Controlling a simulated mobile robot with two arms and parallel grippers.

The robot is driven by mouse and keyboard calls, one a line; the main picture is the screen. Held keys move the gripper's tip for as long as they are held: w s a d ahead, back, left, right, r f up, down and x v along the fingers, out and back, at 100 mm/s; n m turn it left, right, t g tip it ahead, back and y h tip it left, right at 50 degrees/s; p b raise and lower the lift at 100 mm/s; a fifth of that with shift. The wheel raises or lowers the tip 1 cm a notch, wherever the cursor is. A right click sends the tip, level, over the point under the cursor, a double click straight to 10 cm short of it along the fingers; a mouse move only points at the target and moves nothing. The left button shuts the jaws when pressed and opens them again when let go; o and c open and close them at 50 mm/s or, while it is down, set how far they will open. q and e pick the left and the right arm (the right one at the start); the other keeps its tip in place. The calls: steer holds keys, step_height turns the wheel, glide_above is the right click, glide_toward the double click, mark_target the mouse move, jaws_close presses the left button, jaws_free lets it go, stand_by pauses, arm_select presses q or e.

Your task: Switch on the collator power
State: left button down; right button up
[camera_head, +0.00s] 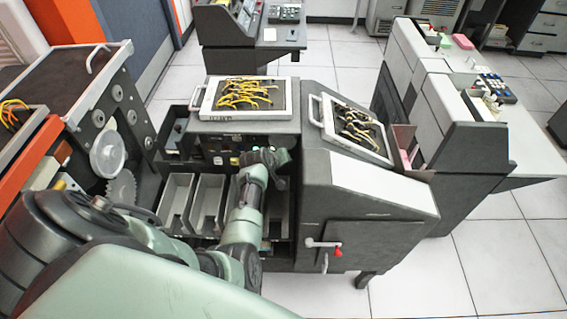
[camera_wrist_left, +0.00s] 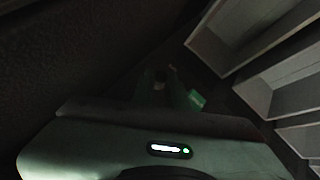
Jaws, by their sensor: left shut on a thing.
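The collator (camera_head: 365,195) stands in the middle of the head view, a dark grey machine with a light sloping top. A dark control strip (camera_head: 215,146) with small lights and buttons runs below its left plugboard (camera_head: 243,114). My left arm reaches in from the lower left, and its gripper (camera_head: 270,156) is at the right part of this strip. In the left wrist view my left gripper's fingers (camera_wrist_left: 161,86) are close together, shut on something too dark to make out. The power switch cannot be told apart there. My right gripper is not in view.
Grey open card pockets (camera_head: 208,199) lie below the strip, close to my left forearm. Another machine (camera_head: 445,105) stands to the right. Tiled floor (camera_head: 450,275) is clear at lower right.

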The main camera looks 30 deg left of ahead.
arm_select(q)
steer(key=shift+w+a+r+g, duration=0.1)
steer(key=shift+w+r+g, duration=0.1)
steer(key=shift+g, duration=0.3)
steer(key=shift+h, duration=0.3)
steer(key=c, duration=1.5)
jaws_free()
steer(key=shift+o, duration=0.2)
steer(key=shift+s, duration=0.1)
steer(key=b+v, duration=0.1)
steer(key=v, duration=0.6)
steer(key=shift+r, duration=0.35)
steer(key=shift+s, duration=0.15)
